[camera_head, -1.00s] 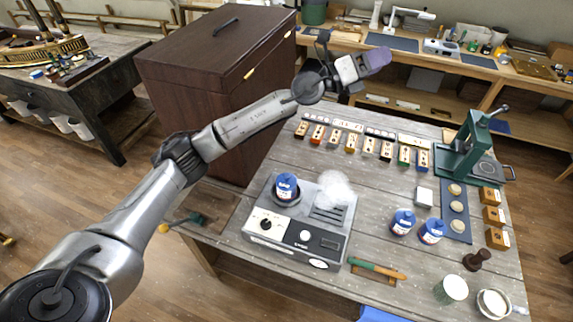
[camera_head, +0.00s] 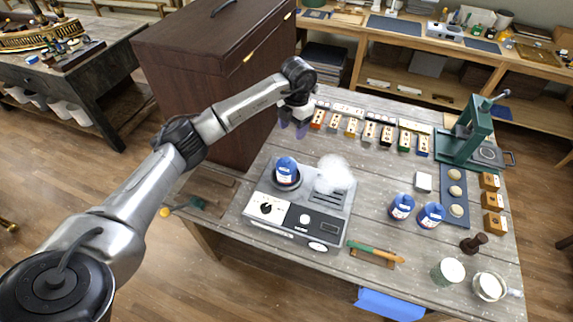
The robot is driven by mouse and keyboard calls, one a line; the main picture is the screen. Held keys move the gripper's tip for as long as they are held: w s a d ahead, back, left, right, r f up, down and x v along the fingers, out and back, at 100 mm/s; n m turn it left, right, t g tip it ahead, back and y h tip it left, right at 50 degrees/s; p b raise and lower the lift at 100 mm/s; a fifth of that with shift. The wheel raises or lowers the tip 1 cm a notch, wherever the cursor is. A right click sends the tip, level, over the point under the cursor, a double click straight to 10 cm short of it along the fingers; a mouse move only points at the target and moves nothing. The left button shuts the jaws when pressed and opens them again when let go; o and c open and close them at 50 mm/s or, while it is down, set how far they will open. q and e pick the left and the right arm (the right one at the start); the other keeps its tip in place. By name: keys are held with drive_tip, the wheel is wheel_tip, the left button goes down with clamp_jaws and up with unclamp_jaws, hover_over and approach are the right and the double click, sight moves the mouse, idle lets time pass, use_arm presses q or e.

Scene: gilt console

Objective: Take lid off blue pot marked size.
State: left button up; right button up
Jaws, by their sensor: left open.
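Three blue pots with pale labels show in the head view, their writing too small to read. One blue pot (camera_head: 286,171) stands on the round plate of a grey appliance (camera_head: 300,205). Two more stand side by side on the wooden table to its right, a left one (camera_head: 402,207) and a right one (camera_head: 431,216). I cannot tell which is marked size. My left gripper (camera_head: 292,128) is open and empty, its purple fingers pointing down, behind the pot on the appliance and apart from it. My right gripper is not in view.
Several small coloured blocks (camera_head: 367,133) stand in a row behind the appliance. A green press (camera_head: 472,135) stands at the right. A large brown cabinet (camera_head: 205,75) rises behind my left arm.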

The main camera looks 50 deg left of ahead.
sight(287, 159)
use_arm(q)
drive_tip(key=f, duration=0.2)
drive_tip(key=s+f+p, duration=0.1)
drive_tip(key=f, duration=0.5)
drive_tip(key=shift+s+f, duration=0.15)
drive_tip(key=shift+f, duration=0.1)
drive_tip(key=f, duration=0.1)
drive_tip(key=f+p, duration=0.2)
drive_tip(key=shift+s+a+f, duration=0.15)
drive_tip(key=shift+s+f, duration=0.2)
drive_tip(key=shift+f, duration=0.75)
drive_tip(key=shift+c, duration=0.5)
drive_tip(key=c, duration=0.9)
